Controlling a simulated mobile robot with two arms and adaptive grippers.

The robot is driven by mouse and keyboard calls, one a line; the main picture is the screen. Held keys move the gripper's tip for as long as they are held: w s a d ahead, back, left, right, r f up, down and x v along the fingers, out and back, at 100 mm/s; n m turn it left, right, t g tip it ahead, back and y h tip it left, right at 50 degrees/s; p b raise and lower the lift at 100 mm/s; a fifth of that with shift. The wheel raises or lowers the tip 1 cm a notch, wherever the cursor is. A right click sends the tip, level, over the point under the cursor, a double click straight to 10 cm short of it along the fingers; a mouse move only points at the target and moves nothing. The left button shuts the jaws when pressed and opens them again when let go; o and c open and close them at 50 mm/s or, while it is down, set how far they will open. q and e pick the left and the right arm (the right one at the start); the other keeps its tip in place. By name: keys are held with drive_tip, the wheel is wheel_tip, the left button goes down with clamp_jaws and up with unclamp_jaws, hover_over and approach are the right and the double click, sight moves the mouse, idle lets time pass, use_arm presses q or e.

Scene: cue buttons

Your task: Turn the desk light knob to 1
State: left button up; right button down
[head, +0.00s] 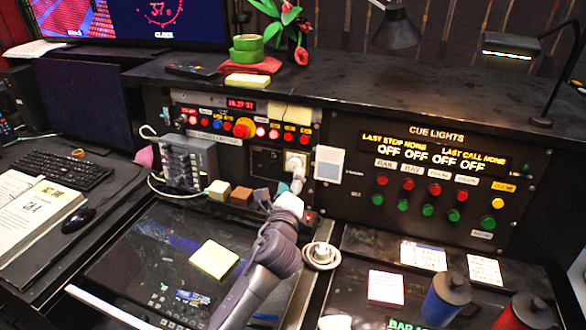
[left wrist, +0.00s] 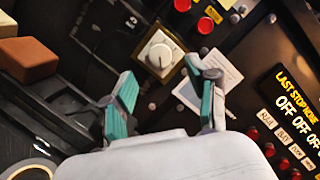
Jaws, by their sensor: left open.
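The desk light knob (left wrist: 160,55) is a round cream dial on a pale square plate, set in the dark panel. In the head view the knob's plate (head: 295,161) shows just above my left gripper. My left gripper (left wrist: 165,95) is open, with its teal-lined fingers apart and the knob showing between and beyond them. In the head view my left gripper (head: 297,184) is close below the knob, and its fingertips are small and partly hidden. I cannot read the knob's setting. My right gripper is not in view.
A white card (head: 329,163) is on the panel right of the knob. Red and green cue buttons (head: 428,210) lie further right. Wooden blocks (head: 240,196) sit left of the gripper.

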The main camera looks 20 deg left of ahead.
sight(294, 166)
use_arm(q)
drive_tip(key=shift+w+a, duration=0.25)
drive_tip(key=shift+w, duration=0.95)
drive_tip(key=shift+w+a, duration=0.2)
drive_tip(key=shift+w, duration=0.95)
clamp_jaws()
